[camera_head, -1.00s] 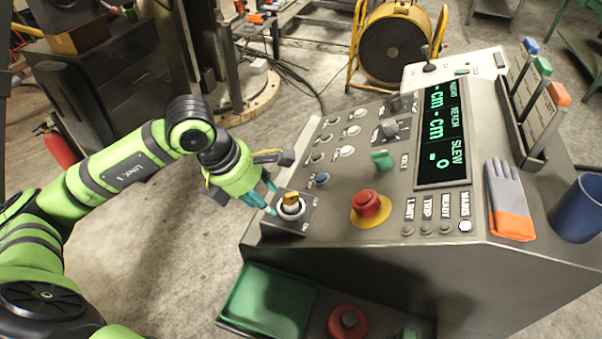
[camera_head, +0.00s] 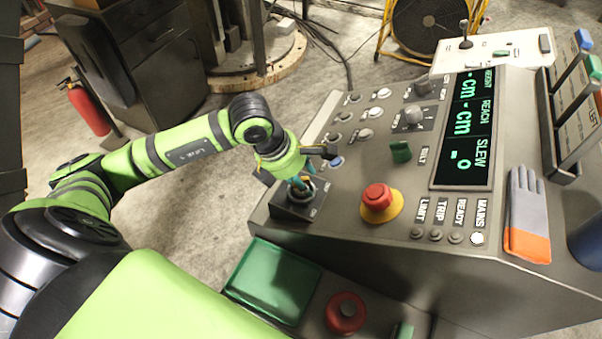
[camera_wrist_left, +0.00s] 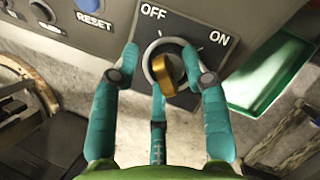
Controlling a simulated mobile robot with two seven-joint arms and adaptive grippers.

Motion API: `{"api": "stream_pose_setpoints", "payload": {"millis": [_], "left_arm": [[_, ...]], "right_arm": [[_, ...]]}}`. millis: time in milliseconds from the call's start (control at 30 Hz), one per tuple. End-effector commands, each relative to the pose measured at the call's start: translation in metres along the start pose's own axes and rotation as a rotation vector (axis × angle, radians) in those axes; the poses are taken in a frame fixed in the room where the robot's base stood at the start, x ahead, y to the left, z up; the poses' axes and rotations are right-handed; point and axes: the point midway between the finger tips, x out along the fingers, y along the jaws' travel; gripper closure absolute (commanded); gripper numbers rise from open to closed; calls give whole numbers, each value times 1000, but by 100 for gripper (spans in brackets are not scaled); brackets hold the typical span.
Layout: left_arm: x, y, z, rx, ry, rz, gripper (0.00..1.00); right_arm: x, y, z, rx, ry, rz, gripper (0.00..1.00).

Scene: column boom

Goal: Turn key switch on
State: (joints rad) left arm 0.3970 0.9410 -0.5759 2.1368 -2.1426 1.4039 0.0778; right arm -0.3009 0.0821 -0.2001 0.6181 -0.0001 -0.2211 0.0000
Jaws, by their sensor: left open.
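The key switch shows in the left wrist view as a brass key (camera_wrist_left: 172,76) in a round collar on a dark plate (camera_wrist_left: 203,28) marked OFF and ON. The key's bow is tilted, and its upper end points toward the OFF side. My left gripper (camera_wrist_left: 160,68) is open, with its teal fingers on either side of the key and a third finger below it. I cannot tell whether any finger touches the key. In the head view my left gripper (camera_head: 300,186) is over the switch plate (camera_head: 297,210) and hides most of the key. My right gripper is not in view.
The console has a red emergency button (camera_head: 377,196), a green knob (camera_head: 400,151), a display (camera_head: 463,130) and a lit MAINS lamp (camera_head: 477,239). A glove (camera_head: 527,212) lies to the right. A green tray (camera_head: 272,282) is below the switch, near my arm.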

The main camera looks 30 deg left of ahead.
Motion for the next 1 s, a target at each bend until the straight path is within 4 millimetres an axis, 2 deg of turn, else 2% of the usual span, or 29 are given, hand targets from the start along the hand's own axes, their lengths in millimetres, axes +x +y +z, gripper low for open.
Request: {"api": "stream_pose_setpoints", "payload": {"millis": [67, 167, 200, 267, 300, 600, 1000], "left_arm": [[0, 0, 0, 0, 0, 0, 54], [0, 0, 0, 0, 0, 0, 54], [0, 0, 0, 0, 0, 0, 70], [0, 0, 0, 0, 0, 0, 94], [0, 0, 0, 0, -1, 0, 100], [0, 0, 0, 0, -2, 0, 100], [0, 0, 1, 12, -3, -4, 100]], "right_arm": [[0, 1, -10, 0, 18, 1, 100], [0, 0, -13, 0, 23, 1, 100], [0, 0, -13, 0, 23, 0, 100], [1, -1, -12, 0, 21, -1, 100], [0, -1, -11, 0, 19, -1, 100], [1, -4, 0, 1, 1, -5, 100], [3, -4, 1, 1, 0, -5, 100]]}}
